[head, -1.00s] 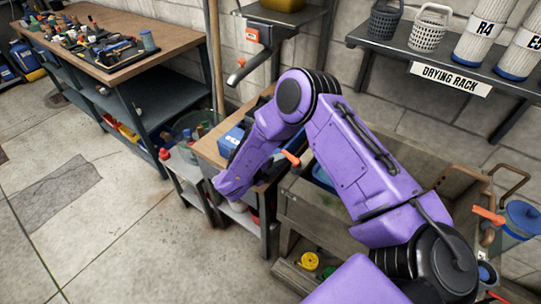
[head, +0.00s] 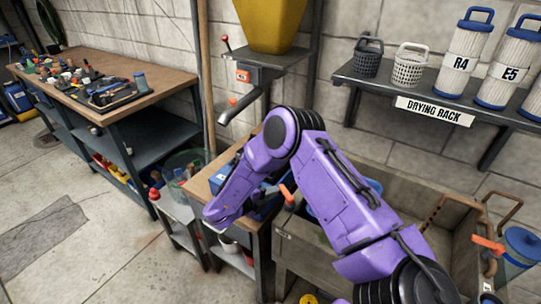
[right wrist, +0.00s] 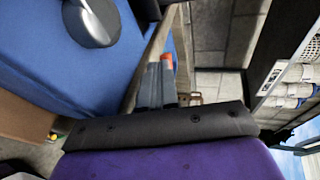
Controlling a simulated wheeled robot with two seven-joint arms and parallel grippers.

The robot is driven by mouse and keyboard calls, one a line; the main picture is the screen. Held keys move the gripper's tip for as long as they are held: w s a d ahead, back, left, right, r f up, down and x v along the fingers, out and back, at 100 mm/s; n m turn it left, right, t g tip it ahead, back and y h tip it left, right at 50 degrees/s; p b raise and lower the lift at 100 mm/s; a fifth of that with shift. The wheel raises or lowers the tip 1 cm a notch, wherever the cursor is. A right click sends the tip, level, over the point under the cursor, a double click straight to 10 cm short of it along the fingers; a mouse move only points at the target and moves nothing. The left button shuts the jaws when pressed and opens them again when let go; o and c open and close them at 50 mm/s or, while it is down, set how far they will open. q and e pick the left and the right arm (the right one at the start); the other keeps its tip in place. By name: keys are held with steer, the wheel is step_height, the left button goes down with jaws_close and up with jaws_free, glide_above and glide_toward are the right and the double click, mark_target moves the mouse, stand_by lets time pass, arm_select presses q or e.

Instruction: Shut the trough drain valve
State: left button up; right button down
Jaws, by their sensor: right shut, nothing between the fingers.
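The grey trough (head: 285,252) stands at the right in the head view, partly covered by my right arm. An orange lever (head: 287,195) sits at its left end, and a second orange lever (head: 488,244) is by the pipework at its right. I cannot tell for sure which is the drain valve. My right arm reaches down over the bench beside the trough, and its hand is largely hidden there. In the right wrist view my right gripper (right wrist: 157,78) is shut and empty, with an orange patch (right wrist: 167,61) at its tips. Contact cannot be told. My left gripper is not in view.
A wooden-topped bench (head: 218,172) with a blue box (head: 222,180) is under my forearm. A tap spout (head: 236,108) and yellow hopper (head: 270,25) are behind. A drying rack shelf (head: 385,90) overhangs the trough.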

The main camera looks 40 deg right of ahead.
steer(key=a, duration=0.2)
steer(key=w+a+b, duration=0.2)
steer(key=a, duration=0.1)
steer(key=shift+a, duration=0.3)
steer(key=w+a+r+b, duration=0.2)
steer(key=a+r, duration=0.1)
steer(key=a, duration=0.4)
steer(key=shift+a, duration=0.15)
steer(key=shift+w, duration=0.1)
